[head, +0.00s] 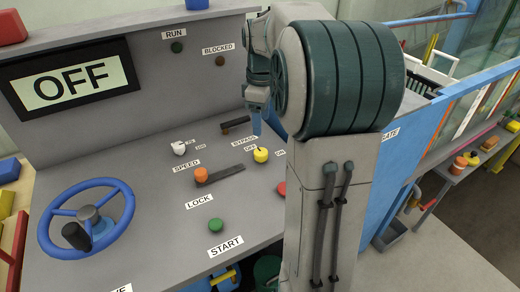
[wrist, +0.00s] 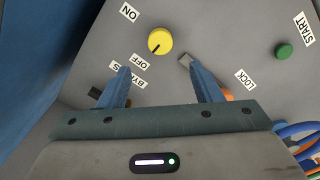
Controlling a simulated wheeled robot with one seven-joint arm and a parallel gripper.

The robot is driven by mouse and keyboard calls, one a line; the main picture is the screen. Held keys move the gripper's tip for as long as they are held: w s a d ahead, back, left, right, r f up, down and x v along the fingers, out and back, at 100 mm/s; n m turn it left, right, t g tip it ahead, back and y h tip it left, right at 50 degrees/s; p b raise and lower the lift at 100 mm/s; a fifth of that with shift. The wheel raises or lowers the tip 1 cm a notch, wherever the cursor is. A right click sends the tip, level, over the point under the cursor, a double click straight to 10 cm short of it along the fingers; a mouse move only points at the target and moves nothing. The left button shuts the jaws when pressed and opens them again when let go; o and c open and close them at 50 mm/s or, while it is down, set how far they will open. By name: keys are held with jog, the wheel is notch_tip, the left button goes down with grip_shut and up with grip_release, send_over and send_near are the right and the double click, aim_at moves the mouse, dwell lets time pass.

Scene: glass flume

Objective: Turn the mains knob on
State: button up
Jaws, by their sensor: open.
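A round yellow knob (head: 261,155) sits on the grey sloping console between an OFF label and an ON label, partly beside my arm. In the wrist view the yellow knob (wrist: 160,41) has a dark pointer mark turned toward the OFF label (wrist: 142,64); the ON label (wrist: 130,12) lies up and left. My gripper (wrist: 157,72) is open and empty, with its blue fingers apart. The knob appears just beyond the fingertips, between their lines, not touched. In the head view the fingers (head: 263,122) hang above and behind the knob. The display (head: 69,87) reads OFF.
An orange-handled lock lever (head: 201,174), a white speed knob (head: 179,148), a dark bypass lever (head: 235,124) and a green start button (head: 216,225) surround the knob. A red button (head: 282,188) is partly hidden by my arm. A blue handwheel (head: 87,217) is at left.

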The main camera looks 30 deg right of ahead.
aim_at(261, 152)
notch_tip(261, 152, down, 11)
jog(key=shift+b, duration=0.35)
jog(key=c, duration=1)
